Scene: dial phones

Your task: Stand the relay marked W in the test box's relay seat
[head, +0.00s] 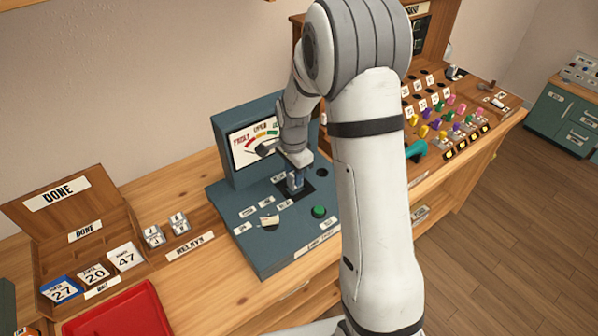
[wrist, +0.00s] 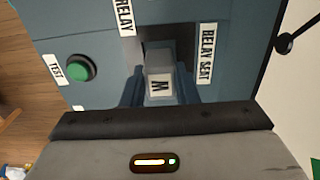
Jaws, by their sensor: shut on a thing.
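The relay marked W (wrist: 158,84) is a small grey block between my gripper's fingers, its letter turned in the wrist view. My gripper (head: 295,183) is shut on it over the test box (head: 262,257), a blue-grey console with a dial. The relay seat (head: 308,190) is a dark square recess in the box top, right under the fingers. In the wrist view the seat (wrist: 181,33) shows as a dark opening around the relay, beside the RELAY SEAT label. The relay looks upright. Its lower end is hidden, so I cannot tell whether it touches the seat floor.
Two more relays (head: 180,224) stand in the holder behind the RELAYS label. A green test button (head: 319,211) is on the box top. A DONE rack (head: 90,241) with number cards and a red tray (head: 121,312) are at left. A switchboard with coloured plugs (head: 440,126) is at right.

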